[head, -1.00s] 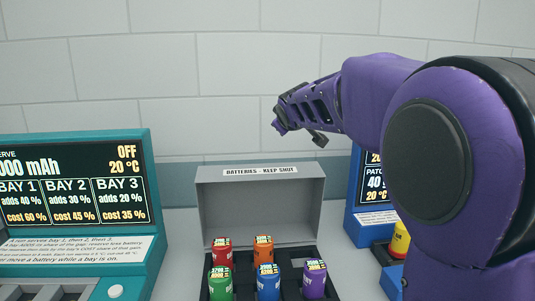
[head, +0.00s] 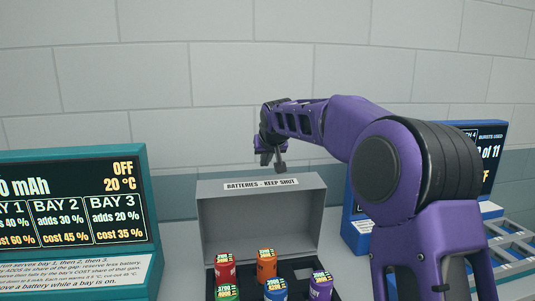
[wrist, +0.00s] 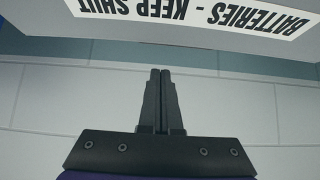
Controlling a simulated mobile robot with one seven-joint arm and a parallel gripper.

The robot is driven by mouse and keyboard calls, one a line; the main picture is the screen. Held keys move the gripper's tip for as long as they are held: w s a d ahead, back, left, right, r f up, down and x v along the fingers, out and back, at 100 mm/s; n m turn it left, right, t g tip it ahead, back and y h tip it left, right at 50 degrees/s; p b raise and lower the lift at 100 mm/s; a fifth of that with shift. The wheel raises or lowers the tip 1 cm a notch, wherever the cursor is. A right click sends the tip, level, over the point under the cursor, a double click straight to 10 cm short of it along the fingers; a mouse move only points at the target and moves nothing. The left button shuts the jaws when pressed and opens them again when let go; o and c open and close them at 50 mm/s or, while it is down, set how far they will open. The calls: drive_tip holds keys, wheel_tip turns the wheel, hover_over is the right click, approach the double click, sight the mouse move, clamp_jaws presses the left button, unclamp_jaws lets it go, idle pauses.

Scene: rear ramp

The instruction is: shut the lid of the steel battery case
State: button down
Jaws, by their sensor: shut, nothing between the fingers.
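The steel battery case is grey. Its lid (head: 262,217) stands open and upright, with a "BATTERIES - KEEP SHUT" label (head: 261,184) along its top edge; the label also shows upside down in the wrist view (wrist: 190,12). The case's dark tray (head: 331,270) holds several coloured batteries, among them red (head: 225,270), orange (head: 266,266) and purple (head: 321,287). The case's front is cut off below the frame. My gripper (head: 281,170) is shut and empty, pointing down just above the lid's top edge. In the wrist view its fingers (wrist: 160,72) are together, apart from the label.
A teal bay console (head: 152,225) stands to the left of the case. A blue console (head: 357,238) stands to the right, partly behind my arm, with a roller rack (head: 510,245) beyond it. The tiled wall (head: 150,80) is behind. Grey counter shows between case and consoles.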

drive_tip(key=x, duration=0.3)
drive_tip(key=shift+s+d+f, duration=0.1)
drive_tip(key=shift+s+d, duration=0.1)
drive_tip(key=shift+s, duration=0.85)
drive_tip(key=shift+s+d+f, duration=0.1)
drive_tip(key=shift+s+d, duration=0.1)
drive_tip(key=shift+s, duration=0.8)
drive_tip(key=shift+s+b, duration=0.1)
drive_tip(key=shift+b, duration=0.4)
